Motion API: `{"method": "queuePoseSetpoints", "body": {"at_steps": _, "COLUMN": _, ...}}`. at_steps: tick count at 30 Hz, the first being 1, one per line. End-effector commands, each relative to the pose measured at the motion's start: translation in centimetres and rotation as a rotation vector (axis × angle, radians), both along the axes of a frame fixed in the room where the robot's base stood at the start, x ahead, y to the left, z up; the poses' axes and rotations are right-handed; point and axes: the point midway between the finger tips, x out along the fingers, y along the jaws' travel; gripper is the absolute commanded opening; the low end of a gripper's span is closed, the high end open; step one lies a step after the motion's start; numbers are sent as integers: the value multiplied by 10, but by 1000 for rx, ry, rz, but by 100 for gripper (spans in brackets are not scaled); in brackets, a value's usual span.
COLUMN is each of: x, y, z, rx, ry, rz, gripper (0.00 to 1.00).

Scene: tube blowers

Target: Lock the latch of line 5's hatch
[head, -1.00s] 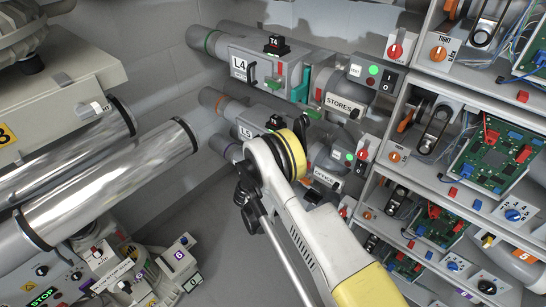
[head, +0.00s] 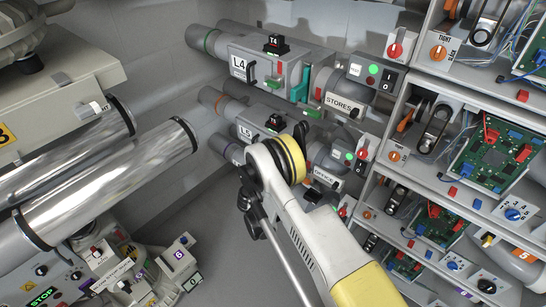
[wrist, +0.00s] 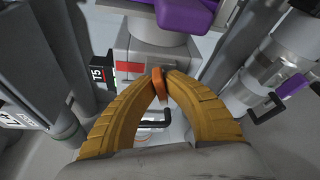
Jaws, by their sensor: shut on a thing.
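My gripper (wrist: 158,78) shows in the wrist view with two curved yellow fingers. Their tips are closed on a small orange lever (wrist: 158,88), which seems to be the hatch latch. A black bar handle (wrist: 155,122) lies just below it on a light grey housing (wrist: 135,50) with a red patch. In the head view, line 5's grey box, labelled L5 (head: 245,132), is partly covered by my arm. The fingertips and latch are hidden there. Whether the latch is fully turned cannot be told.
The L4 box (head: 239,67) stands above line 5. The STORES blower (head: 340,105) and a rack of circuit boards (head: 490,160) are at the right. Large shiny tubes (head: 110,185) are at the left. A purple part (wrist: 187,15) is close beyond the fingertips.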

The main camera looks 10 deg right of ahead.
Motion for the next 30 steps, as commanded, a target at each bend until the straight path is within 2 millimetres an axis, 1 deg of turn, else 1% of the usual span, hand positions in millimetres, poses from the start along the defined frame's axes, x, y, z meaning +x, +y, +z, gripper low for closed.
{"method": "queuePoseSetpoints", "body": {"at_steps": 1, "x": 1, "y": 0, "z": 2, "rx": -3, "ry": -1, "rz": 1, "gripper": 16}}
{"method": "queuePoseSetpoints", "body": {"at_steps": 3, "x": 1, "y": 0, "z": 1, "rx": -3, "ry": -1, "rz": 1, "gripper": 33}}
{"method": "queuePoseSetpoints", "body": {"at_steps": 11, "x": 0, "y": 0, "z": 1, "rx": -2, "ry": 0, "rz": 1, "gripper": 33}}
{"method": "queuePoseSetpoints", "body": {"at_steps": 14, "x": 0, "y": 0, "z": 6, "rx": -2, "ry": 0, "rz": 1, "gripper": 33}}
{"method": "queuePoseSetpoints", "body": {"at_steps": 17, "x": 0, "y": 0, "z": 20, "rx": -1, "ry": 0, "rz": 0, "gripper": 33}}
{"method": "queuePoseSetpoints", "body": {"at_steps": 20, "x": 0, "y": 0, "z": 41, "rx": -2, "ry": 0, "rz": 0, "gripper": 34}}
{"method": "queuePoseSetpoints", "body": {"at_steps": 21, "x": 0, "y": 0, "z": 50, "rx": -4, "ry": 0, "rz": 0, "gripper": 40}}
{"method": "queuePoseSetpoints", "body": {"at_steps": 22, "x": 0, "y": 0, "z": 57, "rx": -4, "ry": -1, "rz": 1, "gripper": 40}}
{"method": "queuePoseSetpoints", "body": {"at_steps": 23, "x": 1, "y": 0, "z": 63, "rx": -4, "ry": -1, "rz": 1, "gripper": 35}}
{"method": "queuePoseSetpoints", "body": {"at_steps": 24, "x": 1, "y": 1, "z": 71, "rx": -4, "ry": -1, "rz": 3, "gripper": 33}}
{"method": "queuePoseSetpoints", "body": {"at_steps": 27, "x": 1, "y": 1, "z": 87, "rx": -4, "ry": -1, "rz": 3, "gripper": 33}}
{"method": "queuePoseSetpoints", "body": {"at_steps": 30, "x": 1, "y": 0, "z": 97, "rx": -4, "ry": -1, "rz": 2, "gripper": 33}}
